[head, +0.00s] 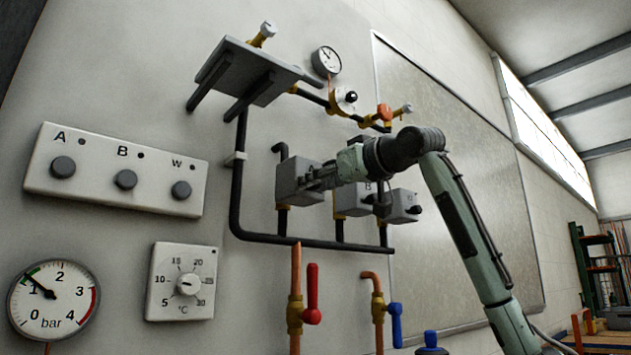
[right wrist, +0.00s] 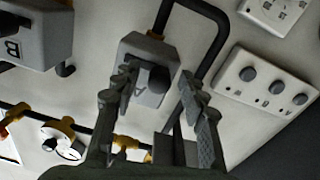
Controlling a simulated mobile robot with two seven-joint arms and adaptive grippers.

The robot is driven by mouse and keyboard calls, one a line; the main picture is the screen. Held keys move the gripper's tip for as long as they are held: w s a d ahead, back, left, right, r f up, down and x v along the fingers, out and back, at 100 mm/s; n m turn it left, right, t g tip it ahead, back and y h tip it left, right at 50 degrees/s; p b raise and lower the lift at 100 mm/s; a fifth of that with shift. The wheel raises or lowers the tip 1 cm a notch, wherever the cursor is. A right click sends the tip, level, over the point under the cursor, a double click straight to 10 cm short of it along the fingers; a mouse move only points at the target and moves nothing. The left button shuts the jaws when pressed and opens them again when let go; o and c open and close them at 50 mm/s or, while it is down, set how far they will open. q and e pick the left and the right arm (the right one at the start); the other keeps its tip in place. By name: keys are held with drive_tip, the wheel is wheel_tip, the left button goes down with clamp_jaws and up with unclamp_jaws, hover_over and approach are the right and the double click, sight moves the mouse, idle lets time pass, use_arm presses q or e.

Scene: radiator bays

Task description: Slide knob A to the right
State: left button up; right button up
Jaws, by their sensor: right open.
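Grey box A (head: 288,176) is the leftmost of three grey boxes on the black pipework in the head view. Its dark knob is mostly hidden there by my right gripper (head: 312,182). My right gripper (right wrist: 158,88) is open, with one finger on either side of the knob. I cannot tell whether the fingers touch it. My left gripper is not in view.
Grey boxes B (head: 350,200) and C (head: 402,207) stand close to the right. A white panel (head: 110,188) with round buttons A, B and W is on the wall at left. Above is a grey shelf (head: 245,70); red (head: 312,295) and blue (head: 395,322) valve handles are below.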

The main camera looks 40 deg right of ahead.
drive_tip(key=shift+w, duration=0.3)
clamp_jaws()
drive_tip(key=shift+s, duration=0.1)
